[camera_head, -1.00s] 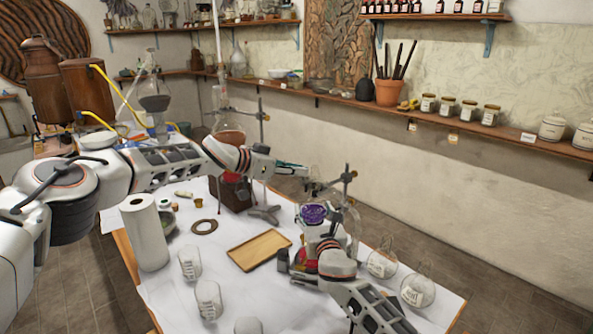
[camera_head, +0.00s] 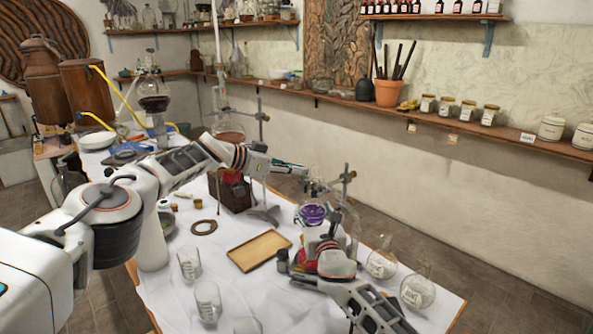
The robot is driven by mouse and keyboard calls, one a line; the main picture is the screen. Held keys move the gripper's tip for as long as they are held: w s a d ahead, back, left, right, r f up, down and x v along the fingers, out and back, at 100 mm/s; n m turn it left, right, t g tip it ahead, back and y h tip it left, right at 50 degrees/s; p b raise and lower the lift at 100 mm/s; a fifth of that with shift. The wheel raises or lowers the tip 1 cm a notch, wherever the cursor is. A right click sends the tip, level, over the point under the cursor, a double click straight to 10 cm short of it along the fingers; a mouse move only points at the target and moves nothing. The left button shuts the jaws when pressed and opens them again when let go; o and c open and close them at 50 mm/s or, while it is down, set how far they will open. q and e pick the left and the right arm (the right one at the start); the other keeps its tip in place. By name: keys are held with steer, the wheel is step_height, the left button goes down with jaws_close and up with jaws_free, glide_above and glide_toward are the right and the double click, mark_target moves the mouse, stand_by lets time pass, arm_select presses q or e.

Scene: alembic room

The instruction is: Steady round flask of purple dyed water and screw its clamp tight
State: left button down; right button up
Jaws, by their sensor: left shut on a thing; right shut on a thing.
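The round flask of purple dyed water (camera_head: 312,213) is upright near the right side of the white-covered table, beside a metal stand (camera_head: 347,185) with a clamp near its neck. My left gripper (camera_head: 305,172) reaches in from the left above the flask and is shut at the clamp or flask neck; the exact part it grips is too small to tell. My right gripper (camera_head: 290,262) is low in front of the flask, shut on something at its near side.
A wooden tray (camera_head: 259,250) lies left of my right gripper. Clear beakers (camera_head: 208,300) stand at the front left, and labelled round flasks (camera_head: 417,292) at the right. Another stand holds a flask of brown liquid (camera_head: 229,132) behind my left arm.

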arm_select(q)
steer(key=shift+r, duration=0.15)
steer(key=c, duration=2.2)
jaws_free()
steer(key=shift+a, duration=0.1)
steer(key=shift+o, duration=0.2)
steer(key=v, duration=1.2)
steer(key=shift+s, duration=0.1)
